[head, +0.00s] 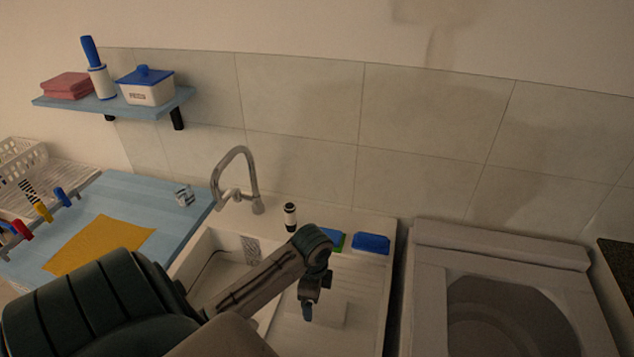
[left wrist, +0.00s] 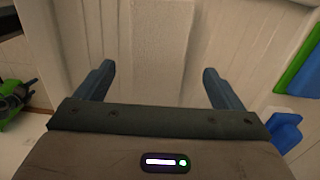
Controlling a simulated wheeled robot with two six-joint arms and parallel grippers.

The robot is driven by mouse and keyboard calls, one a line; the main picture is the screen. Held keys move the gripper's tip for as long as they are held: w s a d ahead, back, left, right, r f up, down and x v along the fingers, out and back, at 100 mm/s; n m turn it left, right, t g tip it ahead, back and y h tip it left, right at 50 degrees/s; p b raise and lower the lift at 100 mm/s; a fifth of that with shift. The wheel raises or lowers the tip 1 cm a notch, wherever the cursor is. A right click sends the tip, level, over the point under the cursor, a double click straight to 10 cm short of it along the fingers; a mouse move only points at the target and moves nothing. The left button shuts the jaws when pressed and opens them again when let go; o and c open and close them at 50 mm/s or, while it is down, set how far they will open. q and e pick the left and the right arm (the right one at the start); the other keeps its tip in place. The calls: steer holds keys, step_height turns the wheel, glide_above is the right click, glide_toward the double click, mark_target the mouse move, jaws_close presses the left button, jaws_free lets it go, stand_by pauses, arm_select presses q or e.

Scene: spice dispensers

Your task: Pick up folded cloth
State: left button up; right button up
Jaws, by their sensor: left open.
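A pinkish-red folded cloth (head: 67,85) lies in a flat stack at the left end of the blue wall shelf (head: 115,108). My left gripper (head: 308,302) is over the sink's ribbed drainboard, far to the right of the shelf and lower than it. In the left wrist view its two fingers (left wrist: 157,82) are spread apart with nothing between them, in front of pale surfaces. The cloth does not show in the left wrist view. My right gripper is not in view.
A blue-and-white bottle (head: 98,72) and a blue-lidded box (head: 146,86) stand beside the cloth. A tall tap (head: 240,165) rises behind the sink. A yellow sheet (head: 100,243) lies on the blue counter (head: 150,205). A blue item (head: 371,243) sits behind the drainboard.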

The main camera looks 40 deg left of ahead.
mark_target(317, 308)
arm_select(q)
step_height(317, 308, down, 4)
steer(key=shift+s+r+p, duration=0.1)
steer(key=shift+r+p, duration=0.1)
steer(key=shift+p, duration=0.6)
steer(key=shift+f, duration=0.35)
steer(key=shift+c, duration=0.4)
steer(key=c, duration=1)
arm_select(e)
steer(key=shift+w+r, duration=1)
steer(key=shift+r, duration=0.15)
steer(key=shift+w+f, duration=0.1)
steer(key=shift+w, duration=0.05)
